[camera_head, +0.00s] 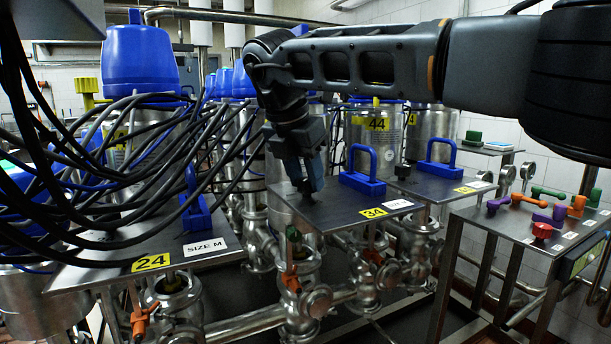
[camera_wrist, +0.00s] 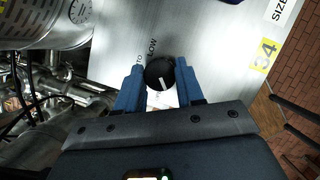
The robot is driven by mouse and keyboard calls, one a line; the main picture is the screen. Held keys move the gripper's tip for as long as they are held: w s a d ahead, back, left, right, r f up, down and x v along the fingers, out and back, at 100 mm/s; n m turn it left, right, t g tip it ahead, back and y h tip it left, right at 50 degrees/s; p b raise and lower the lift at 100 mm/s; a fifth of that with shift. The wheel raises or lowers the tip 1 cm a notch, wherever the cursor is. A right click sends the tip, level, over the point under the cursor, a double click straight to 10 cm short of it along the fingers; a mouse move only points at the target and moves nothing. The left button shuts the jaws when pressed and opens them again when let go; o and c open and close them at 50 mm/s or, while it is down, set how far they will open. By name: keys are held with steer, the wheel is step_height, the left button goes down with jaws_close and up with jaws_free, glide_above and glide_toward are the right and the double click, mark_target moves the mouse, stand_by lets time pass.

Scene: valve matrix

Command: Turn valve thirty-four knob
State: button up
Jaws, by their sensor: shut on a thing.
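The valve thirty-four knob (camera_wrist: 160,74) is a round black knob with a white pointer line, on a grey metal plate (camera_wrist: 215,60) with a yellow "34" label (camera_wrist: 264,55). My gripper (camera_wrist: 160,82) has its two blue fingers on either side of the knob, shut on it. The pointer line points down and slightly right in the wrist view. "LOW" lettering shows beside the knob. In the head view my gripper (camera_head: 307,184) reaches down to the "34" plate (camera_head: 340,213) and mostly hides the knob.
A blue handle (camera_head: 363,175) stands on the same plate, right of my gripper. Black cables (camera_head: 120,180) hang over the "24" plate (camera_head: 165,245) at left. A side table (camera_head: 490,222) at right holds several coloured handles. Steel pipes run below.

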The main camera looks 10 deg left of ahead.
stand_by(0.3)
steer(key=o, duration=1)
steer(key=shift+o, duration=0.2)
steer(key=v, duration=0.7)
steer(key=shift+r+b, duration=0.35)
steer(key=shift+b, duration=0.1)
steer(key=shift+s, duration=0.1)
steer(key=shift+r, duration=0.1)
